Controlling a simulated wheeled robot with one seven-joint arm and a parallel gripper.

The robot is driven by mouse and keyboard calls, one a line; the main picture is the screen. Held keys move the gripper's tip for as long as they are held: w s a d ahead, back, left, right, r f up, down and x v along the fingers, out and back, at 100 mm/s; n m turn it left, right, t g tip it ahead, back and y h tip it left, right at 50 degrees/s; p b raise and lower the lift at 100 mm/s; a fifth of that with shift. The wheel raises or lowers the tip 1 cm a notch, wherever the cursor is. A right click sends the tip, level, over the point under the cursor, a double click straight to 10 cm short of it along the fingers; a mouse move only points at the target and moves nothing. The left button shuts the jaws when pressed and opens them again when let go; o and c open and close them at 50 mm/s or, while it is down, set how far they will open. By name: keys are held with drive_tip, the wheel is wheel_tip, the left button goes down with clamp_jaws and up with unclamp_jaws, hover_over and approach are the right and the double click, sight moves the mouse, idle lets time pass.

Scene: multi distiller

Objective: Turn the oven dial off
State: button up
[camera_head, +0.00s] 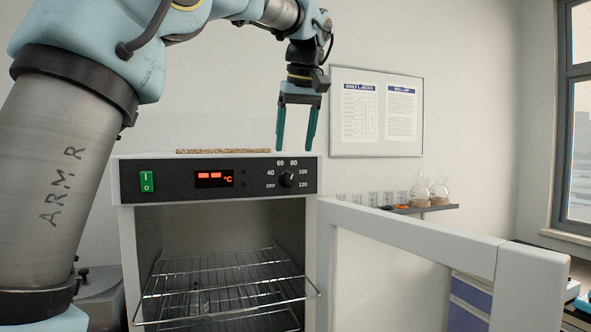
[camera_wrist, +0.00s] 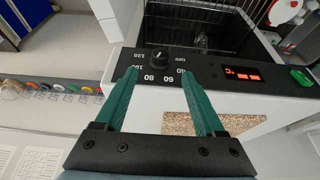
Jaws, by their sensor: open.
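The oven (camera_head: 216,195) is a white box with a black control strip along its top front. Its dial (camera_head: 287,179) is a black round knob at the right of the strip, ringed by marks from OFF through 40 to 120. I cannot tell surely which mark its pointer faces. In the wrist view the dial (camera_wrist: 160,57) shows between and just beyond the green fingertips. My gripper (camera_head: 295,148) is open and empty, pointing down above the front top edge of the oven, over the dial. Its two green fingers also show in the wrist view (camera_wrist: 160,73).
The oven door (camera_head: 410,238) stands open to the right, and a wire rack (camera_head: 225,280) juts from the cavity. A red display (camera_head: 214,179) and green switch (camera_head: 147,182) sit left of the dial. A speckled slab (camera_head: 223,151) lies on top. A shelf with glassware (camera_head: 425,207) is on the wall.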

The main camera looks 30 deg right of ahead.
sight(290, 174)
drive_tip(key=p+x, duration=0.1)
drive_tip(key=x, duration=0.7)
drive_tip(key=shift+f+p, duration=0.2)
drive_tip(key=shift+p, duration=0.2)
clamp_jaws()
